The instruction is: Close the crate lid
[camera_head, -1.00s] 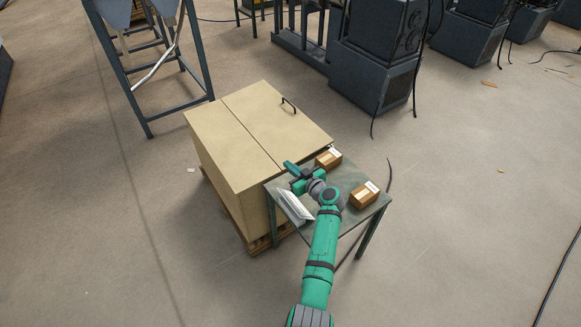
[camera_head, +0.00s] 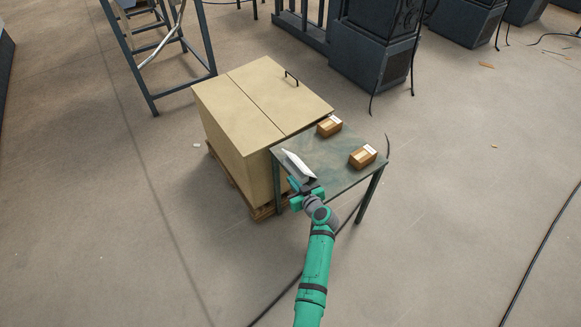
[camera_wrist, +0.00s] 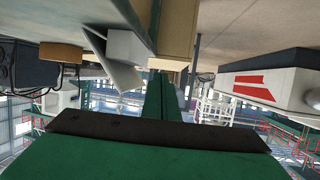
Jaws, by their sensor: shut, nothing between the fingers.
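The crate (camera_head: 237,127) is a large beige wooden box on a pallet. Its top is two flat panels with a seam between them, and the lid (camera_head: 285,95) is the panel with a dark handle (camera_head: 291,77) near its far edge. The lid lies flat, level with the other panel, and I see no gap under it. My gripper (camera_head: 302,186) is at the near left edge of the small table, close to the crate's near right corner and well away from the handle. Its green fingers (camera_wrist: 160,100) are shut and empty in the wrist view.
The small dark table (camera_head: 335,168) stands against the crate's right side. It bears two cardboard boxes (camera_head: 329,125) (camera_head: 362,157) and a tilted white piece (camera_head: 297,164) close to my gripper. A blue-grey metal frame (camera_head: 150,100) stands behind on the left. The floor to the left is open.

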